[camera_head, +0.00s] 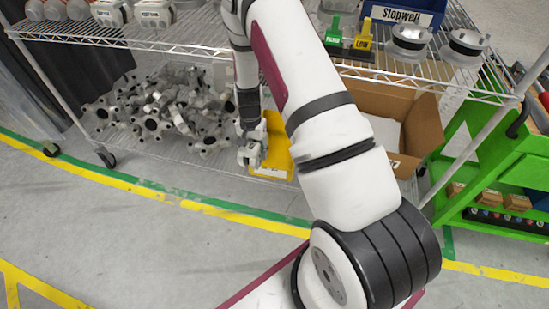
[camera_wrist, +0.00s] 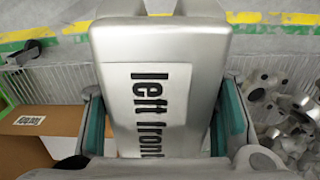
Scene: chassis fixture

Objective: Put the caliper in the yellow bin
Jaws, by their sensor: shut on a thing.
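The caliper (camera_wrist: 165,85), a silver block with a white "left front" label, fills the middle of the wrist view. My gripper (camera_wrist: 160,122) is shut on it, with a teal pad at each side. In the head view my gripper (camera_head: 250,152) points down at the lower shelf, by the left side of the yellow bin (camera_head: 277,150). My arm covers part of the bin's surroundings. The bin cannot be made out in the wrist view. Whether the caliper is over the bin or beside it is hard to tell.
A pile of grey metal parts (camera_head: 165,112) lies left of the bin on the lower shelf. An open cardboard box (camera_head: 425,125) stands right of it. The wire upper shelf (camera_head: 200,48) is above, holding labelled silver parts (camera_head: 153,14) and a blue bin (camera_head: 405,14).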

